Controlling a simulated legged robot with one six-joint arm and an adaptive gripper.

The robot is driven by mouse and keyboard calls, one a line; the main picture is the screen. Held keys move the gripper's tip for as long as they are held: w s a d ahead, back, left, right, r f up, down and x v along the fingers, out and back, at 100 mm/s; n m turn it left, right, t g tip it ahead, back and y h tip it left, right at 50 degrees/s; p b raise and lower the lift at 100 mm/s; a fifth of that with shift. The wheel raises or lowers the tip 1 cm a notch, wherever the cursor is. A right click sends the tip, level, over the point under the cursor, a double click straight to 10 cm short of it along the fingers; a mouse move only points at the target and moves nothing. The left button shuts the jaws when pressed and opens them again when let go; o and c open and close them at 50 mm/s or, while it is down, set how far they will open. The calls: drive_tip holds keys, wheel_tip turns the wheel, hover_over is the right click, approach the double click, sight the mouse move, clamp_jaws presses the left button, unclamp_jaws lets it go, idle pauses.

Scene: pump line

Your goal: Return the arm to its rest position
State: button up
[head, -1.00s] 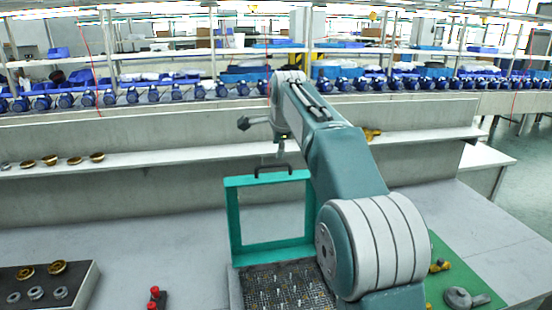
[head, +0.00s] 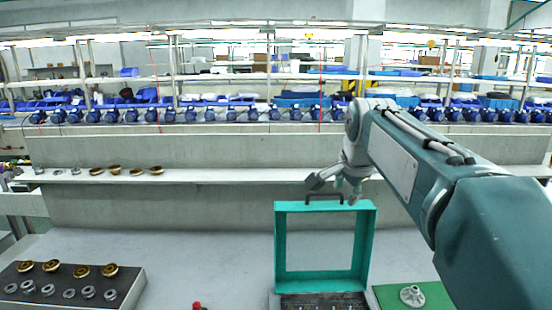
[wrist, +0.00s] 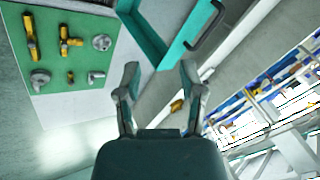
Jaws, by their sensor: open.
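My arm reaches in from the right in the head view, with my gripper (head: 338,184) at its end, just above the black handle of the teal frame in the picture. I cannot tell the gap between them there. In the wrist view my gripper (wrist: 160,72) has its two fingers spread apart with nothing between them. The teal frame (head: 280,245) stands upright at the back of a dark gridded tray (head: 320,301). In the wrist view the frame (wrist: 148,35) and its handle lie beyond the fingertips.
A green board (wrist: 75,75) holds brass and grey fittings. A dark tray (head: 125,290) with brass and grey rings lies at the left. A ledge (head: 230,175) carries several brass parts. Blue pumps (head: 210,114) line the back. Grey table between tray and frame is mostly clear.

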drive_tip(key=s+f+n, duration=0.6)
drive_tip(key=s+f, duration=0.2)
drive_tip(key=s, duration=0.6)
drive_tip(key=s+f+n, duration=0.6)
drive_tip(key=s+f, duration=0.2)
drive_tip(key=s, duration=0.6)
drive_tip(key=shift+w+a, duration=0.1)
drive_tip(key=shift+a, duration=0.05)
